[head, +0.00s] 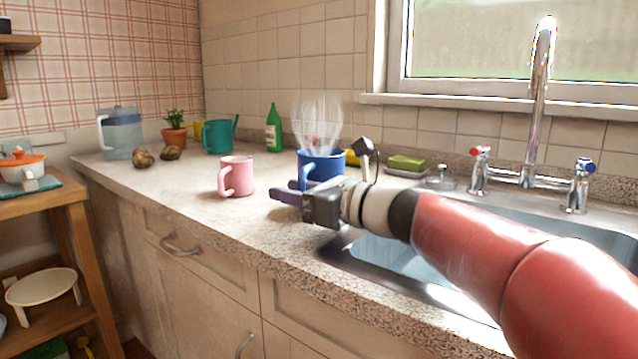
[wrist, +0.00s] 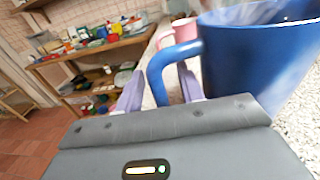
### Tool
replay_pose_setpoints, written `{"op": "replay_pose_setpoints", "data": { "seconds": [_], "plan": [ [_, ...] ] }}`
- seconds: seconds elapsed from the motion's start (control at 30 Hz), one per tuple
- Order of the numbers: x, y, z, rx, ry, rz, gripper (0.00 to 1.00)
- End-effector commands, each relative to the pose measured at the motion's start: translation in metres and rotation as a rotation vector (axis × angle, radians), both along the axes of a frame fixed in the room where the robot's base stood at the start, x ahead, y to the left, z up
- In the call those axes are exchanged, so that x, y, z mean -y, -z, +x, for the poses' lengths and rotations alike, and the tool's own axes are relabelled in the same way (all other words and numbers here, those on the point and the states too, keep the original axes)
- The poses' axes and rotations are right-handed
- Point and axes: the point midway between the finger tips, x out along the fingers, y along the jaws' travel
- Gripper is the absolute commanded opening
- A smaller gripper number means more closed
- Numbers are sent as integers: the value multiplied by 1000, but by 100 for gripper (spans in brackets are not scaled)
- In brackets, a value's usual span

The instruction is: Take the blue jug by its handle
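The blue jug (head: 322,166) stands upright on the counter, steaming, its handle on the side toward my gripper. It fills the right of the wrist view (wrist: 255,65), with its handle (wrist: 164,60) curving down to the left. My gripper (head: 283,190) is low in front of the jug. Its purple fingers (wrist: 160,88) are apart, one on each side of the handle in the wrist view; no grip shows. Whether either finger touches the handle cannot be told. The handle's lower end is partly hidden by the gripper.
A pink mug (head: 237,176) stands left of the jug. Behind are a green bottle (head: 273,130), a teal watering can (head: 217,136) and a clear bluish pitcher (head: 123,135). The sink (head: 400,262) lies to the right. The counter's front left is clear.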

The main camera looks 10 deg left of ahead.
Motion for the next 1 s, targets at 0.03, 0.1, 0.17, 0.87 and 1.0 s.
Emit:
{"op": "replay_pose_setpoints", "data": {
  "seconds": [0.03, 0.1, 0.17, 0.87, 1.0],
  "plan": [
    [-2, 0, 1, 0, 0, 1, 38],
    [-3, 0, 1, 1, 0, 0, 38],
    [-3, 0, 1, 1, 0, 0, 38],
    [-2, -2, 0, 5, 0, 2, 0],
    [-2, -2, 0, 4, 0, 2, 0]
  ]
}}
